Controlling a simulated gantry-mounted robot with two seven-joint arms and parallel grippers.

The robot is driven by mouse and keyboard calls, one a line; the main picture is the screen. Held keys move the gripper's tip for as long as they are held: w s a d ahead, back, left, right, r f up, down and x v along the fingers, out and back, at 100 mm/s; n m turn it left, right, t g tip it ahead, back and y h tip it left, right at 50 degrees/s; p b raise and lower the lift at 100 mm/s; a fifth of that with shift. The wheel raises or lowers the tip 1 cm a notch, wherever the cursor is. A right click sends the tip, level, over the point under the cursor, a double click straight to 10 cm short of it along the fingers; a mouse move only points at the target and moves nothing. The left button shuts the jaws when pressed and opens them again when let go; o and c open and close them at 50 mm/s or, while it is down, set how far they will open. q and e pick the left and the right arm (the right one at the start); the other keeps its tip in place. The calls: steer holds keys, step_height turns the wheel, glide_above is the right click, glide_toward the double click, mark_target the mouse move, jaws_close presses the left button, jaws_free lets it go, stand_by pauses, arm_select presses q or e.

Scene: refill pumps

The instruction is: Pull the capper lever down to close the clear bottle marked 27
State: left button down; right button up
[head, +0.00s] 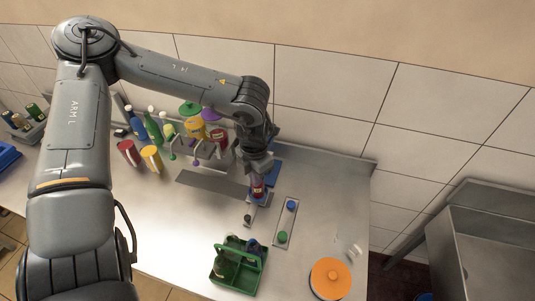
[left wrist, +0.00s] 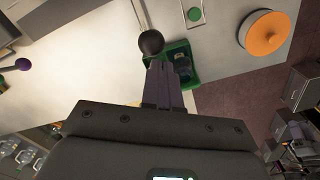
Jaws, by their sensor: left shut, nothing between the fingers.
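My left gripper (left wrist: 161,66) is shut and empty, its dark fingers together. In the left wrist view, the fingertips are just below a dark round knob (left wrist: 151,42) on a grey rod, apparently the capper lever; I cannot tell whether they touch it. In the head view, my left arm reaches down to the capper area at the table's middle, and a dark knob (head: 247,219) shows just in front of it. A small red and blue object (head: 258,188) is beneath the wrist. The bottle's clear body and its number 27 cannot be made out. My right gripper is not in view.
A tray (head: 289,215) with a blue and a green cap lies right of the capper. A green carrier (head: 218,274) holding bottles and an orange round lid (head: 330,278) are near the front edge. Bottles and a rack stand at the back left.

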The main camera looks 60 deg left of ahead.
arm_select(q)
steer(key=shift+r, duration=0.15)
step_height(320, 180, up, 9)
steer(key=p, duration=0.6)
stand_by(0.3)
